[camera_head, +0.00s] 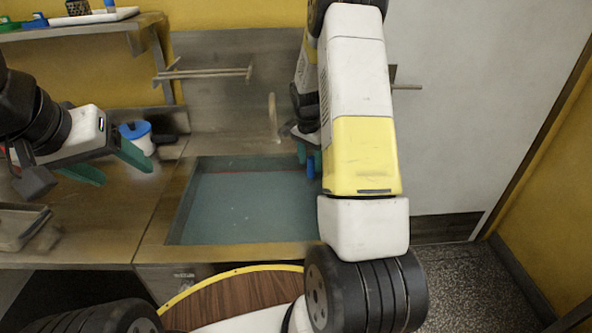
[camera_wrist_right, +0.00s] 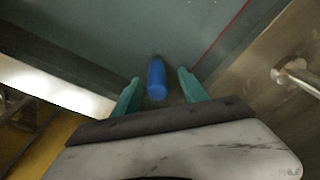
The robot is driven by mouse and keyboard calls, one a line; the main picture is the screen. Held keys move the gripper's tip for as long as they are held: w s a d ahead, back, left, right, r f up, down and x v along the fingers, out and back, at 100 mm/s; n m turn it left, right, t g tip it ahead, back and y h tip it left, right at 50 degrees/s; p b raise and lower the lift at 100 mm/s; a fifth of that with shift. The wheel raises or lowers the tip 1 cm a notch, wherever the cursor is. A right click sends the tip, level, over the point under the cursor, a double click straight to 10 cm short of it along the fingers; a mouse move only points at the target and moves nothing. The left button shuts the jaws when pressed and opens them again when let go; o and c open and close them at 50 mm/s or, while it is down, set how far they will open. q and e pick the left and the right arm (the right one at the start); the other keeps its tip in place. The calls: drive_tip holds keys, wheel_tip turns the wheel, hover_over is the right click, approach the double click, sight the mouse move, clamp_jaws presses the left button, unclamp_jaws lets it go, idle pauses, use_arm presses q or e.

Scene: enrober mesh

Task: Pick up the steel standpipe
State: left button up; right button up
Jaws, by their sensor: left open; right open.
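A blue cylinder (camera_head: 311,167) stands in the right part of the water-filled sink, partly hidden by my right arm. It also shows in the right wrist view (camera_wrist_right: 157,80). It may be the top of the standpipe; I see no bare steel on it. My right gripper (camera_head: 310,157) is open, with its green fingers around the blue cylinder in the right wrist view (camera_wrist_right: 159,76). A gap shows on both sides, and I cannot tell the height difference. My left gripper (camera_head: 108,166) is open and empty above the counter at the left.
The sink (camera_head: 155,240) has a steel rim, with a faucet (camera_head: 273,118) at its back wall. A shelf (camera_head: 75,33) hangs at upper left. A round wooden top (camera_head: 235,295) is in front.

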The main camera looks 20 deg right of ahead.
sight(312, 170)
drive_tip(key=f, duration=0.4)
drive_tip(key=shift+d+f, duration=0.25)
drive_tip(key=shift+d, duration=0.1)
clamp_jaws()
idle(1.0)
